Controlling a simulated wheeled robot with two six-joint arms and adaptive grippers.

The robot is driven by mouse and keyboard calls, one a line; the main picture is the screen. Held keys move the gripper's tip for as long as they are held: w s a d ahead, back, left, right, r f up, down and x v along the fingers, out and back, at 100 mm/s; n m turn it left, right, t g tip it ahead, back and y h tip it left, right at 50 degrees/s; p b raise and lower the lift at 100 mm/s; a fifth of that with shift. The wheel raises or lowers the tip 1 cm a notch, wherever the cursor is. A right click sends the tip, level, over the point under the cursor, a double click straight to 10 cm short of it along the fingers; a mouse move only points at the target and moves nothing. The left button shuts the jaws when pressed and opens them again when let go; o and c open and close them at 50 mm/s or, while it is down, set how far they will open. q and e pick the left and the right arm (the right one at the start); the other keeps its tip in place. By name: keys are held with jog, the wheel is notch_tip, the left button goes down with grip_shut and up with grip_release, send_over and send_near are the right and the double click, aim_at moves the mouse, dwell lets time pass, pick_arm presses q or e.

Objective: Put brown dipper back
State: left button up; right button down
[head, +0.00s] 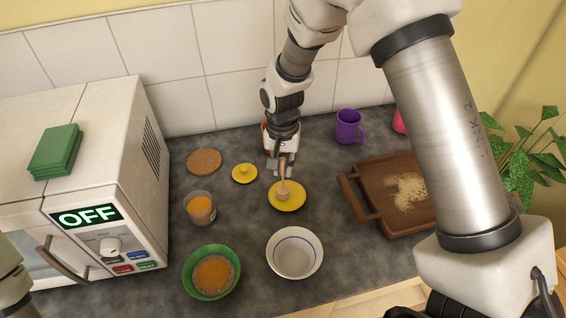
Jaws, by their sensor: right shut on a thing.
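The brown dipper (284,189) is a light wooden honey dipper with a rounded head at its lower end. My right gripper (281,168) points down and is shut on the upper part of its handle. The dipper hangs about upright over the yellow saucer (297,203); I cannot tell whether its head touches the saucer. A glass jar with orange contents (200,209) stands open to the left. A yellow lid with a knob (244,172) lies behind the jar, left of the gripper. Only a piece of my left arm shows at the left edge; its gripper is out of view.
A white bowl (295,268) and a green bowl with orange liquid (195,284) stand in front. A cork coaster (204,157), purple mug (349,127) and wooden tray with crumbs (372,175) are around. A microwave (135,180) bounds the left.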

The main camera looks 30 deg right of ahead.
jog(key=shift+a, duration=0.2)
jog(key=shift+f, duration=0.15)
jog(key=c, duration=1.1)
grip_release()
jog(key=shift+d, duration=0.1)
jog(key=shift+c, duration=0.2)
jog(key=shift+r, duration=0.25)
jog(key=shift+r+b, duration=0.3)
notch_tip(320, 180, up, 11)
jog(key=b, duration=0.2)
jog(key=shift+f+b, duration=0.1)
jog(key=shift+b, duration=0.2)
jog(key=shift+r, duration=0.25)
